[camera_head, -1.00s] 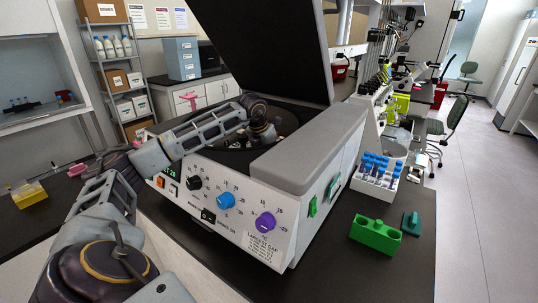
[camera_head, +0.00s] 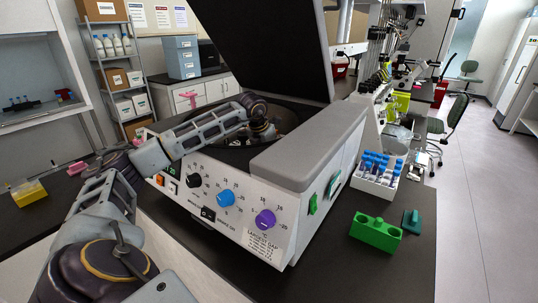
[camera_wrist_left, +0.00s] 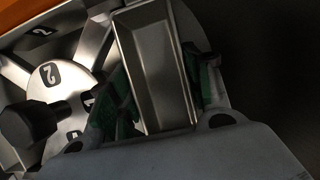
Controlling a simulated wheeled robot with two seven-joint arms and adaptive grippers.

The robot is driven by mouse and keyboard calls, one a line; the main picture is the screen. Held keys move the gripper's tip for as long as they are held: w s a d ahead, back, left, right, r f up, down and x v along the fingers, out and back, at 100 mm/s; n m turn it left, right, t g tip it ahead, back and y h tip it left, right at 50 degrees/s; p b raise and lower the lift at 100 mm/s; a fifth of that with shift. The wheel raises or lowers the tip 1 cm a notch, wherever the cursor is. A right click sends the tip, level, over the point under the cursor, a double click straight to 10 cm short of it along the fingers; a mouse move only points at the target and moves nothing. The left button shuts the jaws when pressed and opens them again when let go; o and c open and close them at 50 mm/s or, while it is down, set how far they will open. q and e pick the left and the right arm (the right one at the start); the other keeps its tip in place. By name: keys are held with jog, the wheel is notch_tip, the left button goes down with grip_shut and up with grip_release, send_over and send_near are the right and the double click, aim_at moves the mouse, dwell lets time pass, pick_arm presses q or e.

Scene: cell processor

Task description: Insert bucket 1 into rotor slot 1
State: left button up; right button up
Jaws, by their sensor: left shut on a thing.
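My left gripper (camera_head: 263,132) reaches down into the open bowl of the centrifuge (camera_head: 338,172), partly hidden by my arm in the head view. In the left wrist view its green-padded fingers (camera_wrist_left: 160,88) are shut on the two sides of a grey metal bucket (camera_wrist_left: 150,45). The bucket is an open, empty rectangular cup. The rotor (camera_wrist_left: 70,92), with a numbered hub and a black centre knob (camera_wrist_left: 28,122), lies beside the bucket at the left. A "2" label is readable. Whether the bucket touches the rotor or sits in a slot cannot be told. My right gripper is out of view.
The centrifuge lid (camera_head: 265,45) stands raised behind the bowl. A green tube holder (camera_head: 376,236) and a white rack of blue-capped tubes (camera_head: 372,188) stand on the dark bench to the right. A yellow box (camera_head: 28,193) is at the left.

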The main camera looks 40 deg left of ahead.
pick_arm(q)
jog(key=o, duration=1.5)
jog(key=shift+r, duration=0.15)
jog(key=shift+v, duration=5.85)
